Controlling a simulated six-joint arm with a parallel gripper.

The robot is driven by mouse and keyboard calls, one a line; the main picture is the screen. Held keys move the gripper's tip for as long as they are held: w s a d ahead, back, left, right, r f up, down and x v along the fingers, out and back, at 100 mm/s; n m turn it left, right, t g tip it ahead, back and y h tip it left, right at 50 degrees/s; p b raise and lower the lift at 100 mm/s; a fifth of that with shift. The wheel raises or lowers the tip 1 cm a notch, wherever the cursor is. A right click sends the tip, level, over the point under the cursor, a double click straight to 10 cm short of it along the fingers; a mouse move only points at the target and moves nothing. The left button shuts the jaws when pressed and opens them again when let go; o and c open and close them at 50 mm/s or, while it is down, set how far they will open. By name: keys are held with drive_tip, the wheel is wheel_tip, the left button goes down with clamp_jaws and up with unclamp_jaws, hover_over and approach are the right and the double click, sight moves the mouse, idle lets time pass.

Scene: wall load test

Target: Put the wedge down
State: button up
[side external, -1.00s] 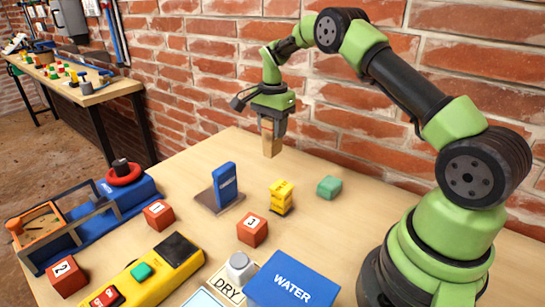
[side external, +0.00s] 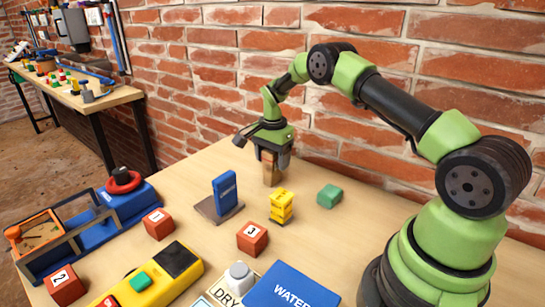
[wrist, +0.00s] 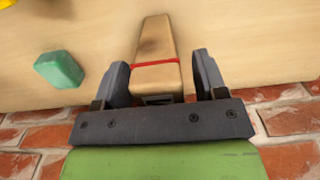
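The wedge (side external: 270,171) is a tan wooden block that stands upright on the table near the brick wall in the side external view. In the wrist view the wedge (wrist: 157,60) tapers away from me and has a red band around it. My gripper (side external: 271,158) is around its upper part. In the wrist view my gripper (wrist: 164,78) has its fingers spread on either side of the wedge, with a clear gap on the right and a narrower one on the left. The wedge's top end is partly hidden by the gripper.
A green block (side external: 329,196) and a yellow stacked piece (side external: 281,206) stand nearby. A blue upright block on a dark plate (side external: 218,208) is to the left. Numbered red cubes, such as cube 3 (side external: 252,238), lie in front. The brick wall is close behind.

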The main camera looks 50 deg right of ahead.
drive_tip(key=shift+r, duration=0.1)
wheel_tip(320, 180, up, 12)
drive_tip(key=s+a+r+n+t, duration=0.3)
drive_tip(key=s+a+r+n, duration=0.2)
drive_tip(key=a+r, duration=0.5)
drive_tip(key=s+a+r+n+t+y, duration=0.1)
drive_tip(key=s+a+n, duration=0.3)
drive_tip(key=s, duration=0.6)
drive_tip(key=s+a+r+n+t+y, duration=0.1)
drive_tip(key=s+n, duration=0.4)
drive_tip(key=s, duration=0.5)
drive_tip(key=a+r+t, duration=0.1)
drive_tip(key=a+t, duration=0.1)
drive_tip(key=shift+s+a+r, duration=0.25)
drive_tip(key=shift+s+a, duration=0.1)
drive_tip(key=shift+a, duration=0.05)
